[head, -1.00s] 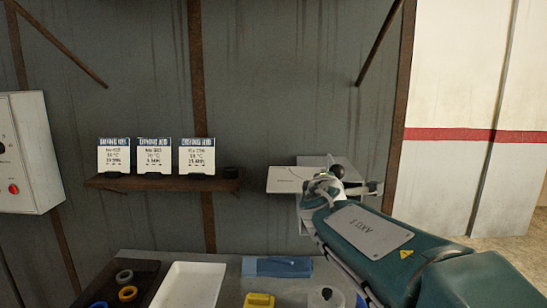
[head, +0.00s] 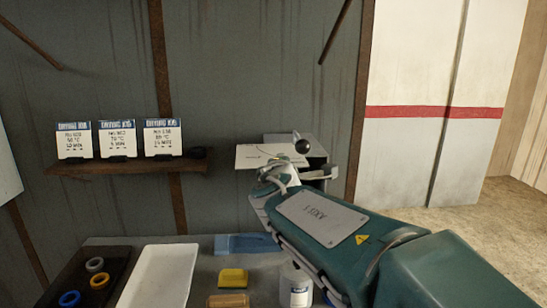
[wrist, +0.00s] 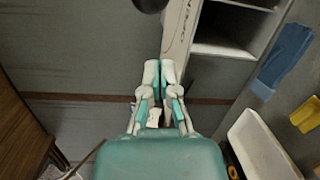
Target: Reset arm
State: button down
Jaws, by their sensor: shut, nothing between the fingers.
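My gripper (head: 268,178) is shut and empty in the wrist view (wrist: 166,72), its two pale fingertips together. In the head view it shows at the end of my green arm, in front of the left part of a small pale wall box (head: 312,152). The box has a white panel (head: 258,157) on its left and a black ball knob (head: 303,146). In the wrist view the open box (wrist: 225,42) lies just beyond and right of the fingertips. Whether the fingers touch the panel, I cannot tell.
A brown shelf (head: 185,166) holds several drying cards. Below are a white tray (head: 155,278), a dark tray with rings (head: 115,262), a blue item (head: 245,244), yellow (head: 233,275) and tan (head: 228,300) blocks, and a white bottle (head: 296,287). Floor at right is clear.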

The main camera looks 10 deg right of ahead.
jog(key=s+d+f+m+g+h, duration=0.1)
jog(key=s+d+f+m+g, duration=0.35)
jog(key=s, duration=0.45)
jog(key=s+d+f+m+g+h, duration=0.1)
jog(key=s+d+f+m+g, duration=0.1)
jog(key=s+d+f+m, duration=0.45)
jog(key=s+a+f+m+g+y, duration=0.2)
jog(key=s+a+f+m+y, duration=0.1)
jog(key=s, duration=0.4)
jog(key=s+a+f+m+g+y, duration=0.2)
jog(key=s+a+f+m+y, duration=0.1)
jog(key=s+a+f, duration=0.3)
jog(key=shift+s+a+y, duration=0.4)
jog(key=shift+s+a, duration=0.25)
jog(key=shift+a, duration=0.35)
